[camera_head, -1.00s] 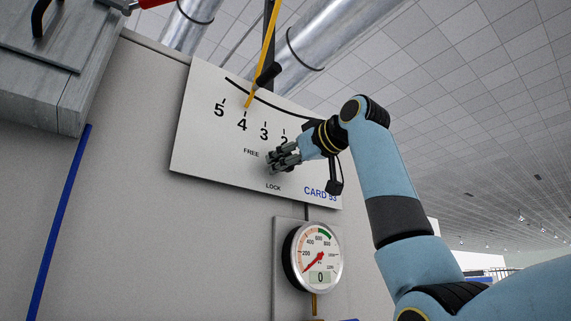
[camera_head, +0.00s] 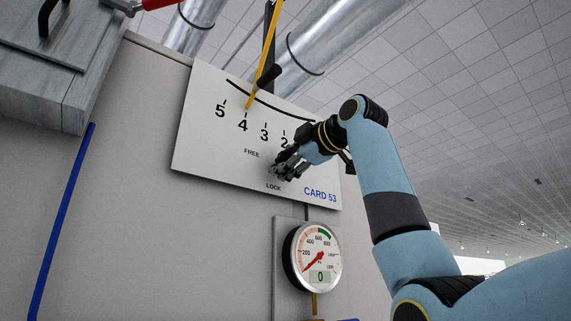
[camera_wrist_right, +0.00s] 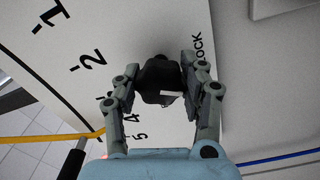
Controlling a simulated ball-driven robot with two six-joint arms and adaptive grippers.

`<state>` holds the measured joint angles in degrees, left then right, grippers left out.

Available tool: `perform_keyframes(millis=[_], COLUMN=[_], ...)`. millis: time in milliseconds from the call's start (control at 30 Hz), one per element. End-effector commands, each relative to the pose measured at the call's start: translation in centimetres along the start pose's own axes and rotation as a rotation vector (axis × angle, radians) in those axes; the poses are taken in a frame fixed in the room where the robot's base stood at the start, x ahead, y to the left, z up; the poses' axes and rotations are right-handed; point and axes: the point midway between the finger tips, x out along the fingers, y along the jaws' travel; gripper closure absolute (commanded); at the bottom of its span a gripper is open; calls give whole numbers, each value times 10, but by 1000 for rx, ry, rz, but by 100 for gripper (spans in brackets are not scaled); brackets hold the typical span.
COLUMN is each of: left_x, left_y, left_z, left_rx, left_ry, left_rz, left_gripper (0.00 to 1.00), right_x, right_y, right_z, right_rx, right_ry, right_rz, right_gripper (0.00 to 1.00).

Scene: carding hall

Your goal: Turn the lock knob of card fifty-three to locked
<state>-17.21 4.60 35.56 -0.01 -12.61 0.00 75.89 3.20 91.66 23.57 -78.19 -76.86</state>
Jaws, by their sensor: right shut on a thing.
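The card fifty-three panel (camera_head: 215,150) is a tilted white plate with a numbered scale, FREE and LOCK labels and "CARD 53". The lock knob (camera_wrist_right: 158,75) is dark and sits between the fingers of my right gripper (camera_wrist_right: 160,90) in the wrist view. The LOCK label (camera_wrist_right: 197,45) shows beside one finger there. In the head view my right gripper (camera_head: 279,173) is shut on the knob between FREE and LOCK, mostly hiding it. The knob's exact angle is hard to tell. My left gripper is not in view.
A yellow lever (camera_head: 262,62) with a black handle (camera_head: 268,75) points near 4 on the scale. A round gauge (camera_head: 317,255) reading 0 is below the panel. A grey box (camera_head: 45,85) is at upper left above a blue strip (camera_head: 62,215).

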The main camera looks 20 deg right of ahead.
Motion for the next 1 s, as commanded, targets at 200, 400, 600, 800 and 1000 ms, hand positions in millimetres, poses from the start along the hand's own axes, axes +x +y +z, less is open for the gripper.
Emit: perform_keyframes(millis=[200, 400, 600, 800, 1000], left_x=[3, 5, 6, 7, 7], left_y=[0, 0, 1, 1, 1], left_z=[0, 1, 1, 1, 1], left_rx=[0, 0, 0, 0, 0], left_ry=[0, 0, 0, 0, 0], left_rz=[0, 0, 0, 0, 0], left_gripper=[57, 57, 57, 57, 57], right_x=[1, 1, 1, 1, 1], right_y=[-3, -4, -4, -4, -4], right_z=[1, 1, 1, 1, 1], right_rx=[-192, -339, -441, -496, -514], right_ry=[0, 0, 1, 1, 1], right_rz=[-7, -8, -9, -10, -10], right_gripper=[90, 90, 90, 90, 90])
